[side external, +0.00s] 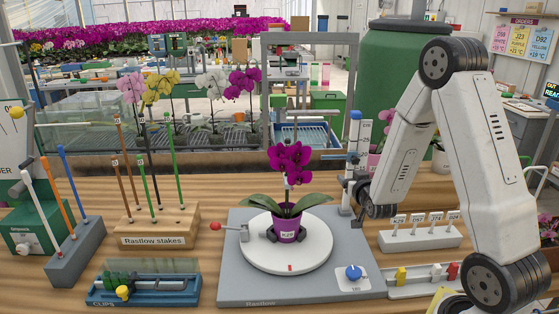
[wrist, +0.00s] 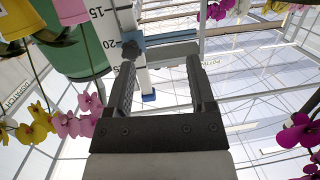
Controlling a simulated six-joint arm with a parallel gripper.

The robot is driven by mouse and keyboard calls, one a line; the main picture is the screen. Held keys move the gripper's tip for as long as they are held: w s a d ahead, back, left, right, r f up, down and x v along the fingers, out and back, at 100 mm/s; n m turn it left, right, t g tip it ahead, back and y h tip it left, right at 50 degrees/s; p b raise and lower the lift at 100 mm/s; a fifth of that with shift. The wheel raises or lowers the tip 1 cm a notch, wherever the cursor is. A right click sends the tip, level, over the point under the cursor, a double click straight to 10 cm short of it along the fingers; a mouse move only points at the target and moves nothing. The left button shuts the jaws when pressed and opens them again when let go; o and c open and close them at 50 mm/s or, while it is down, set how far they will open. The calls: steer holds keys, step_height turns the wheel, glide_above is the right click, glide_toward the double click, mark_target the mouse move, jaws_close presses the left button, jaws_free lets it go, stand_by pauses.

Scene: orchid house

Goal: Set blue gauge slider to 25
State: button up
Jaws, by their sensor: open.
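The blue-topped gauge (side external: 355,130) is an upright white post behind the turntable in the side view. In the wrist view its white scale (wrist: 104,28) shows 15 and 20, running toward a blue end (wrist: 148,97); a further mark is partly covered. A dark grey slider knob (wrist: 131,49) sits close to the 20 mark; its exact reading is unclear. My gripper (wrist: 161,62) is open and empty, with one finger close to the knob; I cannot tell whether they touch. In the side view my gripper (side external: 352,183) is beside the post, its fingers small and dark.
A potted magenta orchid (side external: 287,228) stands on a white turntable (side external: 262,255) in front of the gauge. A block with labelled tags (side external: 420,238) lies to the right. A stake stand (side external: 158,228) and a clips tray (side external: 170,295) are to the left.

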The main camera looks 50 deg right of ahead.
mark_target(356, 162)
steer(key=s+d+h, duration=0.1)
steer(key=s+d+r+m+h, duration=0.1)
steer(key=d, duration=0.1)
steer(key=shift+d+h, duration=0.15)
steer(key=shift+h, duration=0.15)
steer(key=shift+w, duration=0.1)
steer(key=shift+x, duration=3.8)
jaws_close()
